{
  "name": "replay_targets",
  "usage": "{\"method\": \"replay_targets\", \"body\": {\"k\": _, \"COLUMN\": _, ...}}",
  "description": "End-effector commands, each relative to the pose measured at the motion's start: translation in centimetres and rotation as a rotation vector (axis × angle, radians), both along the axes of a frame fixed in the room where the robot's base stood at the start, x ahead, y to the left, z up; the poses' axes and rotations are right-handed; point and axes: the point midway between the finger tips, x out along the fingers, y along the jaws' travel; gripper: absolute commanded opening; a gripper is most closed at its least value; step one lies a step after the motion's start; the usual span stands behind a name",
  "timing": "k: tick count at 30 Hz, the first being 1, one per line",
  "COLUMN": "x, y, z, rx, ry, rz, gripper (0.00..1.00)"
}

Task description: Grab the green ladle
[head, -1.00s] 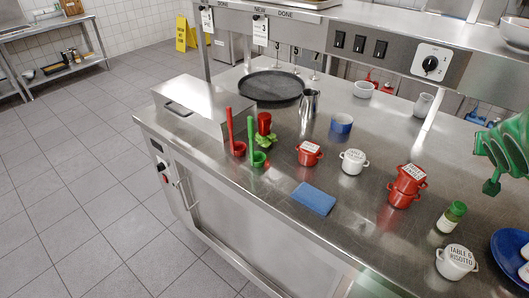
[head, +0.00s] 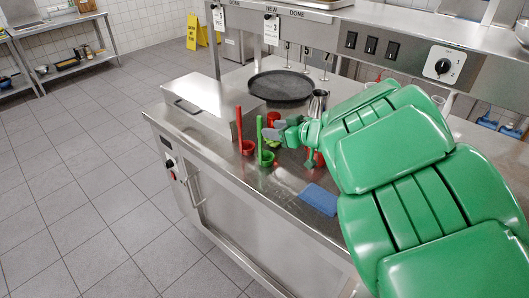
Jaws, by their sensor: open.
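The green ladle (head: 259,143) stands with its handle up on the steel counter, its bowl at the bottom resting on the surface. The red ladle (head: 240,131) stands close to its left in the same way. My gripper (head: 268,133) is just right of the green ladle's handle, with its grey fingers pointing left towards it. The fingers are open; I cannot tell whether they touch the handle or reach around it. My green arm stretches in from the right and hides much of the counter.
A blue cloth or sponge (head: 319,199) lies near the counter's front edge. A dark round pan (head: 282,86) and a steel box (head: 205,100) are behind. A steel jug (head: 318,103) stands behind my gripper. Red pots are partly hidden by my arm.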

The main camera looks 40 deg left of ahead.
Motion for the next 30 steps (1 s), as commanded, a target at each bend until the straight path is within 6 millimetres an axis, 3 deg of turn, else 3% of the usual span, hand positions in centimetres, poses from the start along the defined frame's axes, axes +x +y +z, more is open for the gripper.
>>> {"method": "replay_targets", "body": {"k": 3, "x": -0.7, "y": 0.7, "z": -0.5, "rx": 0.001, "ry": 0.012, "rz": 0.021, "gripper": 0.45}}
{"method": "replay_targets", "body": {"k": 19, "x": -0.6, "y": 3.5, "z": -1.7, "rx": 0.001, "ry": 0.01, "rz": 0.016, "gripper": 0.45}}
{"method": "replay_targets", "body": {"k": 30, "x": -0.5, "y": 7.0, "z": -3.4, "rx": 0.0, "ry": 0.01, "rz": 0.016, "gripper": 0.45}}
